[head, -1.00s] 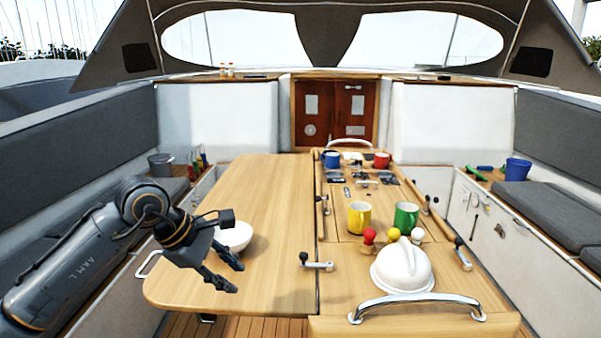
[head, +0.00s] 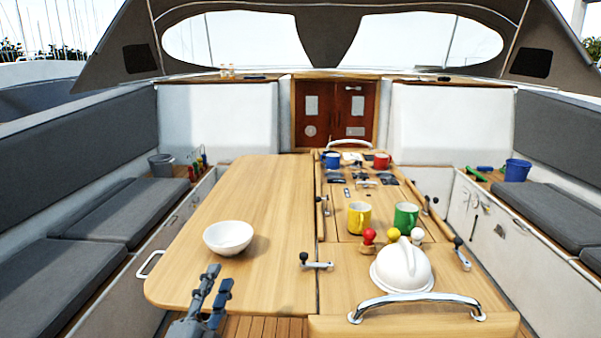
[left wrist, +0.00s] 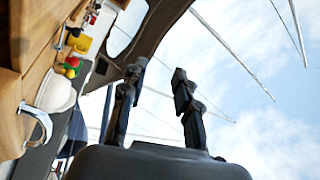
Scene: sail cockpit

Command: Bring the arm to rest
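My left gripper (head: 215,287) is at the lower middle-left of the head view, at the near edge of the table, with its fingers pointing up. Its two fingers stand apart with nothing between them, as the left wrist view (left wrist: 158,80) also shows against the sky. The white bowl (head: 228,238) sits upright on the table's left leaf (head: 265,195), beyond the fingertips and apart from them. My right gripper is in neither view.
On the table's middle stand a yellow mug (head: 359,218), a green mug (head: 405,217), a white domed object (head: 403,268) and colored knobs. A metal rail (head: 417,300) crosses the near end. Grey cushioned benches (head: 95,225) line both sides. The left leaf is otherwise clear.

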